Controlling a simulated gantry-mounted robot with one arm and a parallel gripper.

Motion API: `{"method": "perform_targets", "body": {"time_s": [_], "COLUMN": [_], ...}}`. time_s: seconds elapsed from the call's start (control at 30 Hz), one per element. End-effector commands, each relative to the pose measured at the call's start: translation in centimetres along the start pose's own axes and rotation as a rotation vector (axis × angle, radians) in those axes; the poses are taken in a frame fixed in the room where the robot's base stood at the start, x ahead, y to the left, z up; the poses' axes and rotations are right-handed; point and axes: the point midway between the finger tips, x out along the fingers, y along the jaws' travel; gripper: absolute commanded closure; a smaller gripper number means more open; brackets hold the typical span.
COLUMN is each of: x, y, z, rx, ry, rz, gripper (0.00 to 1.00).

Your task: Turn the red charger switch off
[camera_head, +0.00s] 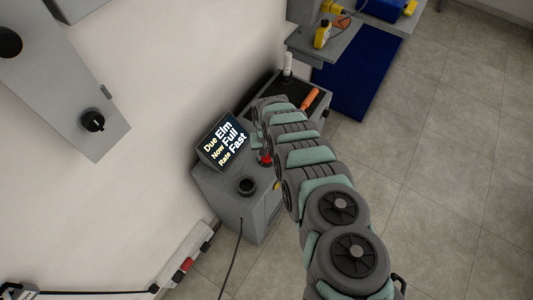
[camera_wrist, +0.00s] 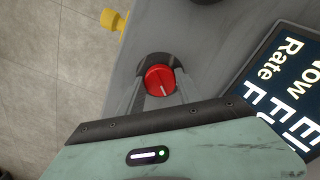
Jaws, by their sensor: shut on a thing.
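The red charger switch (camera_wrist: 160,79) is a round red knob with a pale pointer line, on a dark round base on top of a grey cabinet (camera_head: 229,199). In the head view the switch (camera_head: 265,158) shows only partly beside my arm. My gripper (camera_wrist: 158,88) reaches down over it and is shut on the knob, one grey finger on each side. In the wrist view the pointer line runs toward my gripper's body, slightly slanted. In the head view my fingers are mostly hidden.
A tilted display (camera_head: 224,141) with text stands close beside the switch. A black round knob (camera_head: 246,186) sits on the same cabinet top. A yellow part (camera_wrist: 112,19) sticks out at its edge. An orange-handled tool (camera_head: 310,99) lies behind. Open floor is at right.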

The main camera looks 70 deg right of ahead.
Motion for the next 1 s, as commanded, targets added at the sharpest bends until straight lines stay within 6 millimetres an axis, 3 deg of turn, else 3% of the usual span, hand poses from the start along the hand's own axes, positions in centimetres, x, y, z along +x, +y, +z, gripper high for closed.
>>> {"method": "perform_targets", "body": {"time_s": [0.5, 1.0], "x": [-0.04, -0.01], "y": [0.01, 0.0], "z": [-0.04, -0.05], "rx": [-0.468, -0.709], "ry": [0.0, 0.0], "rz": [0.0, -0.001], "gripper": [0.99, 0.99]}}
